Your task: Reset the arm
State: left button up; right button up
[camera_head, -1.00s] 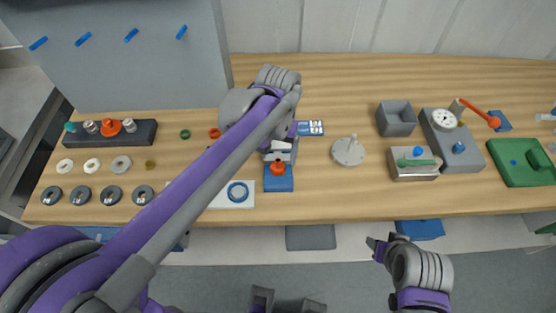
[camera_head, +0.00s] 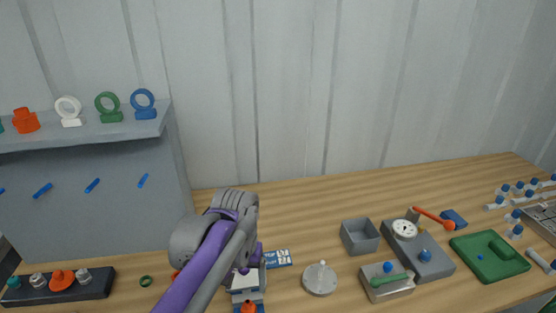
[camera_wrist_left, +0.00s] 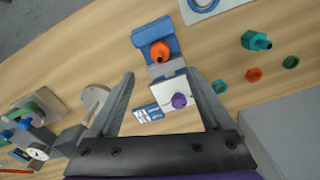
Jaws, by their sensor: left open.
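My left arm (camera_head: 215,250) reaches in from the bottom over the table. My left gripper (camera_wrist_left: 159,74) shows open in the left wrist view, with nothing between its fingers. Below and beyond the fingers is a blue-and-white fixture (camera_wrist_left: 172,95) with an orange knob (camera_wrist_left: 159,52) and a purple knob (camera_wrist_left: 180,101). In the head view this fixture (camera_head: 248,294) is partly hidden by my arm and the frame edge. My left fingers are mostly hidden behind the wrist in the head view. My right gripper is out of view.
A grey open box (camera_head: 360,237), a round metal plate (camera_head: 320,279), a gauge block (camera_head: 418,251) and a green tray (camera_head: 490,257) stand to the right. A grey shelf (camera_head: 85,135) with coloured rings stands at the left. The wooden table's back middle is clear.

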pick_arm(q)
jog(key=s+a+f+t, duration=0.1)
jog(key=s+a+f, duration=0.1)
jog(key=s+f, duration=0.1)
jog(key=s+a+f+t, duration=0.2)
jog(key=s+f, duration=0.1)
jog(key=s, duration=0.3)
jog(key=s+a+f+t+p, duration=0.1)
jog(key=s+a+f+t, duration=0.1)
jog(key=s, duration=0.3)
jog(key=shift+s+a+f, duration=0.1)
jog(key=shift+a+f, duration=0.2)
jog(key=shift+f, duration=0.5)
dwell(1.4)
